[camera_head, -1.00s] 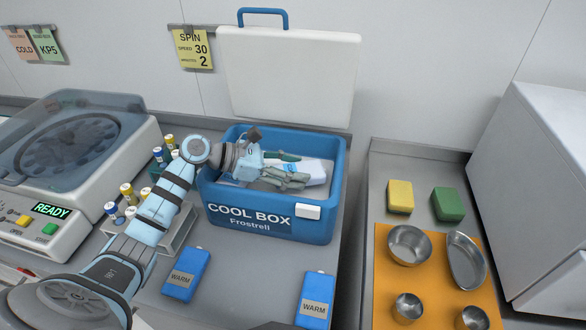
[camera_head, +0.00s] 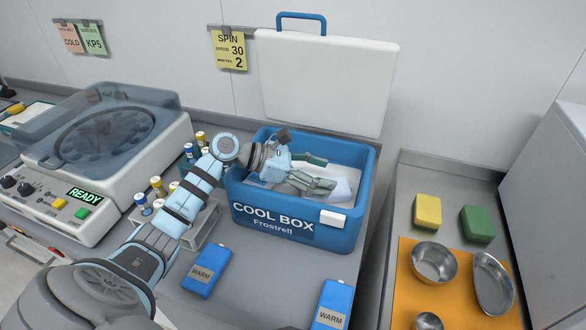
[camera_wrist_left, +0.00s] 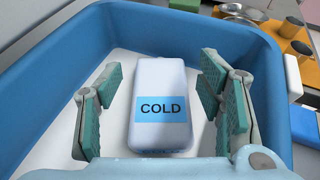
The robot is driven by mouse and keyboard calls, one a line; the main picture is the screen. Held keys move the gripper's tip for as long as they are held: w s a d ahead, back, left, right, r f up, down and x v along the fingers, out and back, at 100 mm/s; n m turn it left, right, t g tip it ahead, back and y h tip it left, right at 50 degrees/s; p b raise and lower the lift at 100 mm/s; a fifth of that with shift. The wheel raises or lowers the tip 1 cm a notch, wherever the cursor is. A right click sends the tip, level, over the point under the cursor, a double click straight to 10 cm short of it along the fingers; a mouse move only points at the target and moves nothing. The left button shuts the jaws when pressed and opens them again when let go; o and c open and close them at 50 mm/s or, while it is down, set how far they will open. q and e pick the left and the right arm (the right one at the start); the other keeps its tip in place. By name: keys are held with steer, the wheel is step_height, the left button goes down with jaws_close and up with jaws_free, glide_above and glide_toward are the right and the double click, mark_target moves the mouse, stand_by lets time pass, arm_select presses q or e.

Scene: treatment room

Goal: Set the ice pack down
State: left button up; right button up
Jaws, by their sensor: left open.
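The ice pack (camera_wrist_left: 160,105), white with a blue COLD label, lies on the white floor of the blue cool box (camera_head: 346,236). In the head view only part of the ice pack (camera_head: 343,190) shows past the fingers. My left gripper (camera_head: 330,172) reaches into the open box from the left. Its green-padded fingers are spread on either side of the pack, with a gap on both sides in the left wrist view (camera_wrist_left: 160,108). My right gripper is out of view.
The box lid (camera_head: 325,85) stands open behind. Two blue WARM packs (camera_head: 207,270) (camera_head: 332,305) lie in front of the box. A tube rack (camera_head: 205,228) and a centrifuge (camera_head: 110,150) stand left. An orange mat (camera_head: 405,300) with metal bowls is right.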

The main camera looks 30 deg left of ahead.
arm_select(q)
steer(key=v, duration=1.1)
steer(key=shift+s+a, duration=0.2)
steer(key=shift+a, duration=0.1)
steer(key=shift+r, duration=0.1)
